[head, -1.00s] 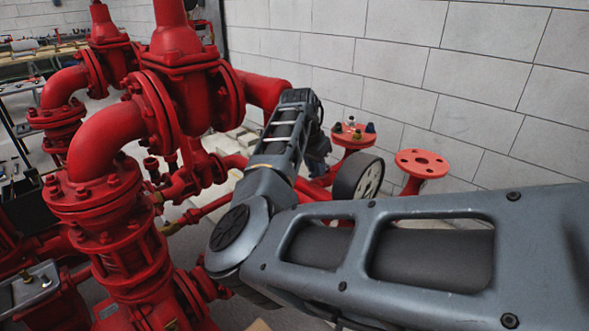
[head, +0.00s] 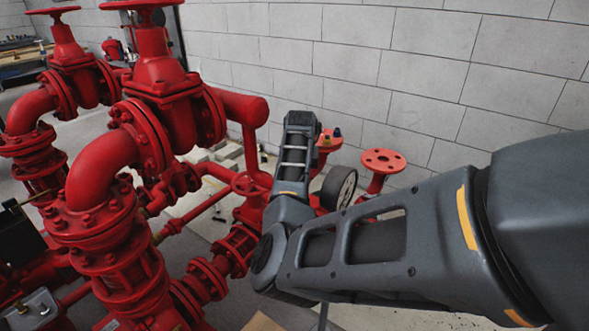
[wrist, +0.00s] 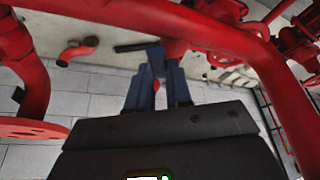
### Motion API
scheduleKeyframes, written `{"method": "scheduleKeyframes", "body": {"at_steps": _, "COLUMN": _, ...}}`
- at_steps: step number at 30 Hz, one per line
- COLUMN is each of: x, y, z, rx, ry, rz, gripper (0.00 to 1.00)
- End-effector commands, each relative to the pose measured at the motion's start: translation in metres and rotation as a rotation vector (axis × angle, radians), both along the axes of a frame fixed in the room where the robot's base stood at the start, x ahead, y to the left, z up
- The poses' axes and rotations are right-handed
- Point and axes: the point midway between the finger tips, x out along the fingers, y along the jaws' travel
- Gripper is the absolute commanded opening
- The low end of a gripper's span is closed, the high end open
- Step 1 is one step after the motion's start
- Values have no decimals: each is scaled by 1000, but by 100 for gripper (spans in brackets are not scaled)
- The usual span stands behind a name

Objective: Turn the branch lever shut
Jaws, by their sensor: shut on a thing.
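In the wrist view, my gripper (wrist: 156,84) has its two blue-grey fingers closed around a narrow blue piece (wrist: 156,58), which I take to be the branch lever. A bit of red shows between the fingers. Beyond the fingertips is red pipework (wrist: 175,47), with a dark bar (wrist: 135,47) pointing left. How far the lever is turned cannot be told. In the head view, my arm reaches in beside the red pipes, and its wrist hides the fingertips and the lever.
Large red gate valves (head: 160,75) and pipes stand left of my arm. A red flange stub (head: 382,162) and a round gauge-like disc (head: 340,187) stand to its right. A block wall (head: 420,65) closes the back. In the wrist view, a red pipe (wrist: 225,30) arches close overhead.

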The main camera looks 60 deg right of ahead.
Motion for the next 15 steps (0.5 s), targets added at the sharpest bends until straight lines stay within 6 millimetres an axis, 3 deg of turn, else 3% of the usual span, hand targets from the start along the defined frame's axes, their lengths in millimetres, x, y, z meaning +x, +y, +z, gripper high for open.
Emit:
{"method": "scheduleKeyframes", "body": {"at_steps": 13, "x": -1, "y": 1, "z": -1, "rx": 2, "ry": 3, "rz": 9, "gripper": 0}}
{"method": "scheduleKeyframes", "body": {"at_steps": 14, "x": -1, "y": 1, "z": -1, "rx": 2, "ry": 3, "rz": 9, "gripper": 23}}
{"method": "scheduleKeyframes", "body": {"at_steps": 15, "x": -1, "y": 1, "z": -1, "rx": 2, "ry": 3, "rz": 9, "gripper": 26}}
